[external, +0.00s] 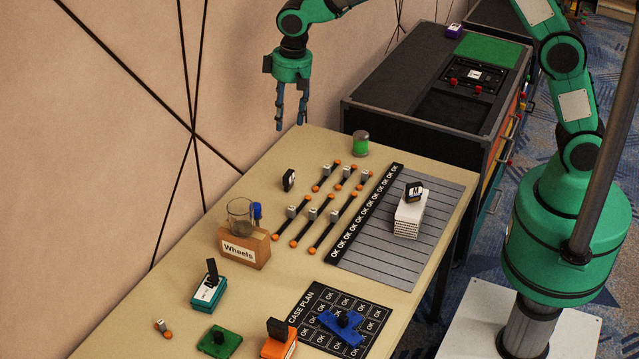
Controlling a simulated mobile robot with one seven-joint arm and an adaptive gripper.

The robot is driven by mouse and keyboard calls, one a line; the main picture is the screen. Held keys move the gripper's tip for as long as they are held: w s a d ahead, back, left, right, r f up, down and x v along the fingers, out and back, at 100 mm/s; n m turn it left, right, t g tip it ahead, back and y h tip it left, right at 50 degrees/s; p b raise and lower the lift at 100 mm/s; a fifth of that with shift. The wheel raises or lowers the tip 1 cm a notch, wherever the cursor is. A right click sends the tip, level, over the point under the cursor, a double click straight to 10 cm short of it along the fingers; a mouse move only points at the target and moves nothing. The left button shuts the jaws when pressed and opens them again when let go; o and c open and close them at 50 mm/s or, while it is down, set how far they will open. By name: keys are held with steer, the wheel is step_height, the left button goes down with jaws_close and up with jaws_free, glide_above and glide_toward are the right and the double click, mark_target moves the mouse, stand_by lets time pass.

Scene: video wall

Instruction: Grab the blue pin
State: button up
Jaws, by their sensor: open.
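A small upright blue piece (257,212), which looks like the blue pin, shows at the right side of a clear glass cup (240,216).
Several black bars with orange ends (290,222) lie mid-table. A green jar (360,144) and small black piece (288,180) stand behind. A striped "OK" mat (380,250) bears a white stack (409,222). Teal (208,290), green (219,342) and orange (278,346) pieces are in front.

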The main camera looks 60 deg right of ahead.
steer(key=g, duration=0.1)
glide_above(257, 216)
steer(key=f, duration=1.1)
steer(key=d+f, duration=0.1)
steer(key=f, duration=0.5)
steer(key=shift+w+f, duration=0.1)
steer(key=shift+w, duration=0.3)
steer(key=shift+f+b, duration=0.6)
steer(key=shift+f, duration=3.7)
steer(key=shift+a+f+b, duration=0.1)
steer(key=shift+f+b, duration=0.55)
steer(key=shift+f, duration=1.95)
jaws_close()
